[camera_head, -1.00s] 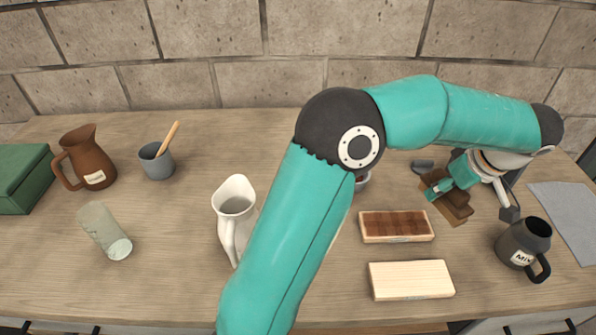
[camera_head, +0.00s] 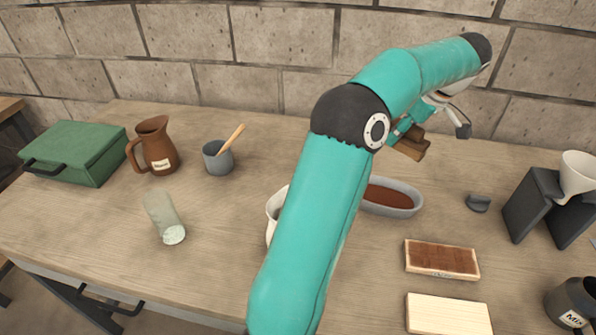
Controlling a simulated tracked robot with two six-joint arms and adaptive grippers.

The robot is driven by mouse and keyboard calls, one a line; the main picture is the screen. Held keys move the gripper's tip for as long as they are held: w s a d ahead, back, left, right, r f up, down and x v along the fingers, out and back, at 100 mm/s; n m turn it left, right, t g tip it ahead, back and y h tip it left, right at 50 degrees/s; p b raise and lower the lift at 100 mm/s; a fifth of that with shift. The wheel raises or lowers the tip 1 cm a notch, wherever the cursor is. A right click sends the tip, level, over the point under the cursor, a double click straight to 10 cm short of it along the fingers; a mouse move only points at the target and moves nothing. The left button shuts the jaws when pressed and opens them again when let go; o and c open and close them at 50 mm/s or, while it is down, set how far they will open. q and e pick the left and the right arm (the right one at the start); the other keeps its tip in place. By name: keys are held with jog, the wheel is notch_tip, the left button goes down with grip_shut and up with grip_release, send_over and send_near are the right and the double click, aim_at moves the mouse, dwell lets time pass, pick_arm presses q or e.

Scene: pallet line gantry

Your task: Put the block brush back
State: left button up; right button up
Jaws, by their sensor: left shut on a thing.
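My left gripper (camera_head: 403,131) is shut on the brown block brush (camera_head: 411,148) and holds it up at the back of the table, in front of the stone wall. The brush looks like a dark wooden block, tilted, and is partly hidden by the gripper's fingers. Below it stands an oval grey dish (camera_head: 411,204) with a reddish-brown filling; its left part is hidden by my arm. My right gripper is not in view.
Right of the arm are a brown-topped board (camera_head: 441,259), a pale board (camera_head: 448,315), a small grey rest (camera_head: 478,203), a black stand (camera_head: 530,205) with a white funnel (camera_head: 578,174) and a dark mug (camera_head: 574,302). Left are a jug (camera_head: 155,145), cup (camera_head: 218,158), glass (camera_head: 164,218) and green box (camera_head: 75,152).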

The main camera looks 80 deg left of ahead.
pick_arm(q)
jog(key=s+a+r+n+g+h+p, duration=0.15)
jog(key=s+a, duration=0.25)
jog(key=s, duration=0.4)
jog(key=s+a+n, duration=0.3)
jog(key=s+a, duration=0.2)
jog(key=s, duration=0.2)
jog(key=s+a+r+n+h+p, duration=0.15)
jog(key=s+a, duration=0.25)
jog(key=s, duration=0.4)
jog(key=shift+n+y, duration=0.3)
jog(key=shift+y, duration=0.1)
jog(key=f, duration=1)
jog(key=f+b, duration=0.1)
jog(key=f, duration=0.4)
jog(key=shift+w, duration=0.25)
notch_tip(320, 180, down, 5)
jog(key=shift+a+r+p, duration=0.1)
jog(key=shift+p, duration=0.3)
jog(key=shift+f, duration=0.2)
jog(key=o, duration=1.1)
